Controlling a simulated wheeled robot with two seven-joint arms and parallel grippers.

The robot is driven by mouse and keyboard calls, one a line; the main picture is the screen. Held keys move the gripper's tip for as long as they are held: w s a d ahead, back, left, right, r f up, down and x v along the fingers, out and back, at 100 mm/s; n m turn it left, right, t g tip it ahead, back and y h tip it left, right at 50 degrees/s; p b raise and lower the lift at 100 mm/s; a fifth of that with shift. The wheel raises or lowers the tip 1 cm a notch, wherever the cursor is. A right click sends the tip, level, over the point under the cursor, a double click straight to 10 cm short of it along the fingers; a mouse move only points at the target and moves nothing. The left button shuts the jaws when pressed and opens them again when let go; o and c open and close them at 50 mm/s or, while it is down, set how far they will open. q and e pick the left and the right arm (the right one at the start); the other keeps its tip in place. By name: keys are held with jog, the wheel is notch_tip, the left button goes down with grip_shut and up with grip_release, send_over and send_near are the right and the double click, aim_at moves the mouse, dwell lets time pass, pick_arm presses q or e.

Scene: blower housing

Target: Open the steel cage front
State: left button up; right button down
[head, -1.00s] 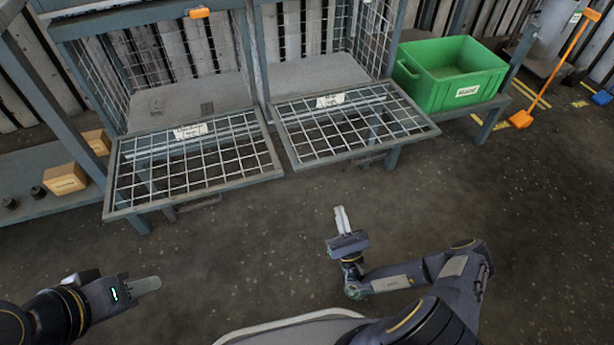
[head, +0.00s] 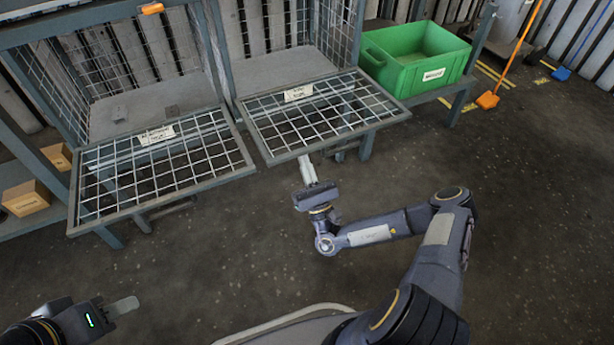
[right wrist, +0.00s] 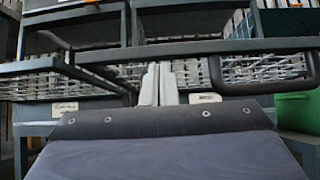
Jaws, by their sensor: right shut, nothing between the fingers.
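The steel cage has two mesh fronts, both lowered and sticking out about level. The left front (head: 160,165) and the right front (head: 320,115) each carry a white label. In the right wrist view the frame bar of a front (right wrist: 200,47) runs across above my fingers, and a dark looped handle (right wrist: 262,91) hangs at the right. My right gripper (head: 307,170) is shut and empty at the near edge of the right front, close to its left corner; contact is unclear. Its fingers also show in the wrist view (right wrist: 158,85). My left gripper (head: 122,306) is low at the left, away from the cage.
A green bin (head: 415,57) stands on a low bench right of the cage. A cardboard box (head: 27,198) sits on a shelf at the left. An orange-handled tool (head: 488,99) stands at the far right. The floor (head: 520,210) on the right is clear.

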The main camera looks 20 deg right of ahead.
jog(key=shift+r, duration=0.15)
jog(key=shift+g+h, duration=0.3)
jog(key=shift+g, duration=0.5)
notch_tip(320, 180, up, 5)
jog(key=p, duration=1)
jog(key=shift+r, duration=0.15)
jog(key=shift+f, duration=0.2)
send_near(306, 152)
notch_tip(306, 152, down, 3)
jog(key=s, duration=0.2)
jog(key=shift+w+a+r, duration=0.1)
jog(key=shift+a, duration=0.05)
